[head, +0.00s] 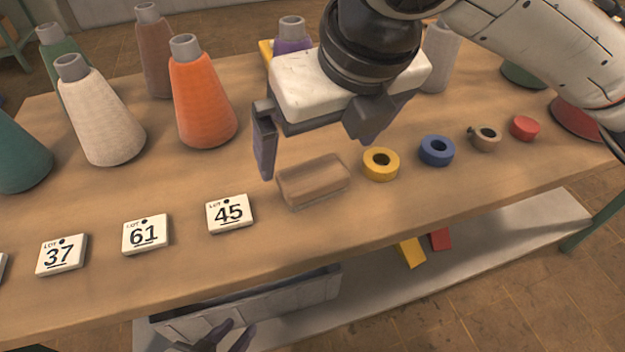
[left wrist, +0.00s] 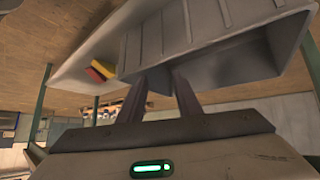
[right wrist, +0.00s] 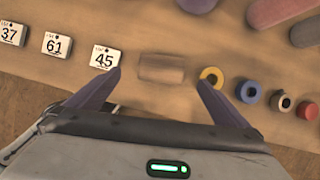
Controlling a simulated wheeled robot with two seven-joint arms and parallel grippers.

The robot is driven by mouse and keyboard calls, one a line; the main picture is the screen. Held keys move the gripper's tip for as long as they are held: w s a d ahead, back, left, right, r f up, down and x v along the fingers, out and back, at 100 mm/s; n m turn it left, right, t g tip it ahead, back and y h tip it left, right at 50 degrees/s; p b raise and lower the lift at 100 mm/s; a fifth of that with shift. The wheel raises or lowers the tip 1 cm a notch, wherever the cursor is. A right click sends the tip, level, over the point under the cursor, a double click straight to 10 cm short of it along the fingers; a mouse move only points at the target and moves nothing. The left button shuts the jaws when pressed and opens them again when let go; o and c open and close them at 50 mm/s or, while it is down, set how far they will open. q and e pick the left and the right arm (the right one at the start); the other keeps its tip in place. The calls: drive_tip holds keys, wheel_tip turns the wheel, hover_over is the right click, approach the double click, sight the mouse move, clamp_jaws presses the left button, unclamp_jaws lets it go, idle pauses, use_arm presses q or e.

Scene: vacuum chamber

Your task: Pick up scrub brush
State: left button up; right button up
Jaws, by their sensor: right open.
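The scrub brush (head: 313,181) is a brown wooden block lying on the table between the lot 45 tag and the yellow tape roll. It also shows in the right wrist view (right wrist: 161,69), between and beyond the fingertips. My right gripper (head: 315,150) is open and empty above and behind the brush, its fingers apart and not touching it. My left gripper (head: 238,328) is low in front of the table by the grey bin.
Lot tags, including 45 (head: 229,213), lie left of the brush. Tape rolls, the nearest yellow (head: 381,164), lie right. Yarn cones, including an orange one (head: 203,98), stand behind. A grey bin (head: 260,303) sits under the table on a low shelf.

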sight(312, 171)
drive_tip(key=x, duration=0.3)
drive_tip(key=shift+f+b, duration=0.4)
drive_tip(key=x, duration=0.2)
drive_tip(key=b+x, duration=0.1)
drive_tip(key=x, duration=0.2)
drive_tip(key=shift+d+b, duration=0.25)
drive_tip(key=shift+b, duration=0.05)
drive_tip(key=shift+w+f, duration=0.15)
drive_tip(key=shift+f, duration=0.1)
use_arm(q)
drive_tip(key=shift+d+f, duration=0.2)
drive_tip(key=shift+f, duration=0.25)
use_arm(e)
drive_tip(key=c, duration=1.2)
drive_tip(key=shift+r, duration=0.3)
wheel_tip(312, 171, up, 9)
drive_tip(key=p, duration=0.2)
drive_tip(key=shift+a+r+p, duration=0.1)
drive_tip(key=shift+r+p, duration=0.05)
drive_tip(key=shift+p, duration=0.2)
use_arm(q)
drive_tip(key=shift+a+r, duration=0.2)
drive_tip(key=shift+r, duration=0.25)
use_arm(e)
drive_tip(key=shift+r, duration=0.15)
